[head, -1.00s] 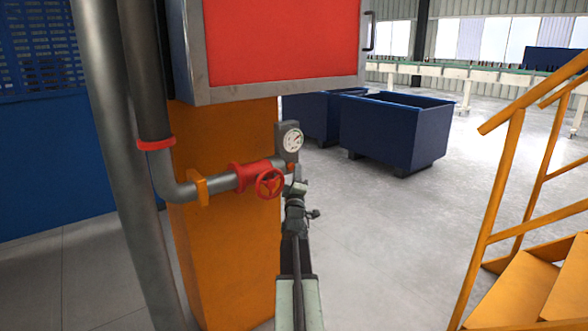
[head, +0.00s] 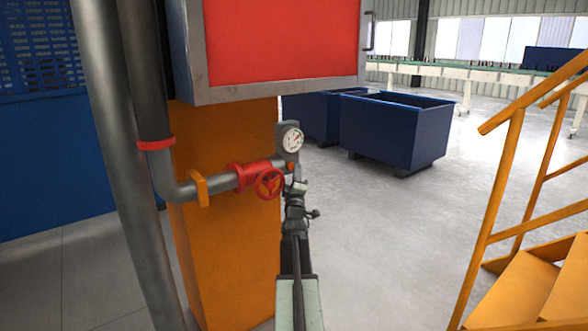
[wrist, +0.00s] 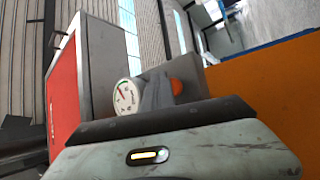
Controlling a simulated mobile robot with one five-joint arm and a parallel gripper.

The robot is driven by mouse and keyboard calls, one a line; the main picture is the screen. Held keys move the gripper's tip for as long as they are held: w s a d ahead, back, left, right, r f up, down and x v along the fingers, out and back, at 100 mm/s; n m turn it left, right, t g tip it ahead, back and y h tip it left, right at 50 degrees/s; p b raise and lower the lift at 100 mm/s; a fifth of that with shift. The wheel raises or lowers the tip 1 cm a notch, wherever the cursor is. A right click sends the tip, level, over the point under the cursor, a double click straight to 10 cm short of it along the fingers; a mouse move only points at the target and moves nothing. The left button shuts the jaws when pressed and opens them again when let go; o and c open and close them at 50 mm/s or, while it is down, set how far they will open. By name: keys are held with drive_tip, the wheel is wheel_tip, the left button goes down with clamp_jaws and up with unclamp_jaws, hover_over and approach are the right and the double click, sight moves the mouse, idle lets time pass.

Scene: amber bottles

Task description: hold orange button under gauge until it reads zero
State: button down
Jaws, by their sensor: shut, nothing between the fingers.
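The round white gauge (head: 293,139) sits on a grey housing at the end of the pipe. It also shows in the wrist view (wrist: 126,95), tilted, with a red mark or needle; I cannot read its value. The orange button (head: 291,166) is just below the gauge on the same housing. My gripper (head: 298,184) is shut and empty, just below and in front of the button. It appears apart from the button, though the contact point is hard to see.
A red handwheel (head: 269,183) on the pipe is close to the left of my gripper. The orange column (head: 225,235) stands behind it and a red-fronted cabinet (head: 280,40) is above. Orange stairs (head: 540,270) are at right. Open floor lies between.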

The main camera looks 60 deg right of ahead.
drive_tip(key=shift+w+a, duration=0.4)
drive_tip(key=shift+w, duration=0.1)
drive_tip(key=shift+s+a+f, duration=0.2)
drive_tip(key=shift+s+a, duration=0.25)
drive_tip(key=shift+a, duration=0.1)
drive_tip(key=shift+s, duration=0.1)
drive_tip(key=s, duration=0.1)
drive_tip(key=s+a, duration=0.1)
drive_tip(key=s, duration=0.3)
drive_tip(key=shift+a+r, duration=0.1)
drive_tip(key=shift+a, duration=0.2)
